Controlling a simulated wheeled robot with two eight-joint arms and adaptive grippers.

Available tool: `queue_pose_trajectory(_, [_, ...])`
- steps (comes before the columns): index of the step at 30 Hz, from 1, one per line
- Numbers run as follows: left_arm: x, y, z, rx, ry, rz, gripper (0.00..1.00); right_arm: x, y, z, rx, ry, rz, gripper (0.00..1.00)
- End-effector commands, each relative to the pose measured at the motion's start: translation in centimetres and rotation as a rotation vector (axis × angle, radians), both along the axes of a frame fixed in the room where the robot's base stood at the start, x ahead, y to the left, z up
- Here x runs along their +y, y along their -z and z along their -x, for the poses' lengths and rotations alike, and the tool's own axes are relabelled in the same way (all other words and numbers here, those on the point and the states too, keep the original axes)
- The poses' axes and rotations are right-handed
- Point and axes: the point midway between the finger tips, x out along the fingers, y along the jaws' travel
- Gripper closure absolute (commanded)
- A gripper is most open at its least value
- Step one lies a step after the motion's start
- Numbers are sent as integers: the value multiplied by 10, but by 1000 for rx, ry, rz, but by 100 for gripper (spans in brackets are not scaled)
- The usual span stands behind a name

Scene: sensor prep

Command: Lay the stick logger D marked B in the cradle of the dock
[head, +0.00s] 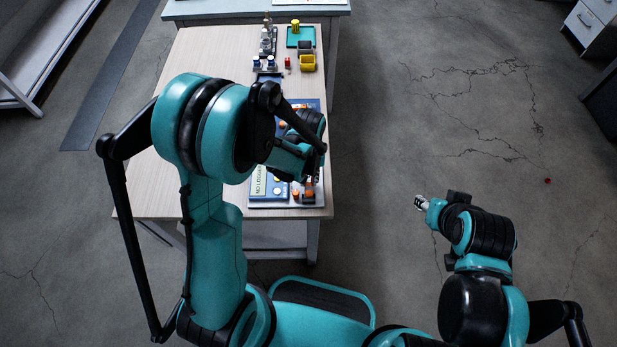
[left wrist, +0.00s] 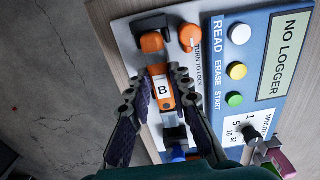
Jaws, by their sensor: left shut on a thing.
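The orange stick logger D, with a white label marked B (left wrist: 163,90), is between the fingers of my left gripper (left wrist: 155,88) in the left wrist view. The gripper is shut on it. The dock (left wrist: 215,110) is a blue and light grey panel under it. The logger's upper end is close to a black block with an orange cap (left wrist: 152,42). I cannot tell whether the logger touches the cradle. The dock's display (left wrist: 290,55) reads "NO LOGGER". In the head view my left arm hides most of the dock. My right gripper (head: 420,203) is over the floor, clear of the table.
An orange knob (left wrist: 190,36) labelled "TURN TO LOCK" is beside the logger. White, yellow (left wrist: 237,71) and green buttons line the dock. In the head view, a yellow bin (head: 308,63), a teal tray (head: 291,40) and small bottles stand farther back. The table's left part is clear.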

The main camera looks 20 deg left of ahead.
Motion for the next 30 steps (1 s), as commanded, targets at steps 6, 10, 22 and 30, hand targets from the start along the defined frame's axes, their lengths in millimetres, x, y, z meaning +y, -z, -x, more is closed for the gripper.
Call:
queue_pose_trajectory(6, [0, 2, 0, 0, 0, 0, 100, 0, 2, 0, 0, 0, 0, 60])
queue_pose_trajectory(10, [0, 5, 0, 0, 0, 0, 100, 0, 6, 0, 0, 0, 0, 60])
queue_pose_trajectory(22, [0, 11, 0, 0, 0, 0, 100, 0, 11, 0, 0, 0, 0, 60])
queue_pose_trajectory(30, [0, 10, 0, 0, 0, 0, 64, 0, 11, 0, 0, 0, 0, 60])
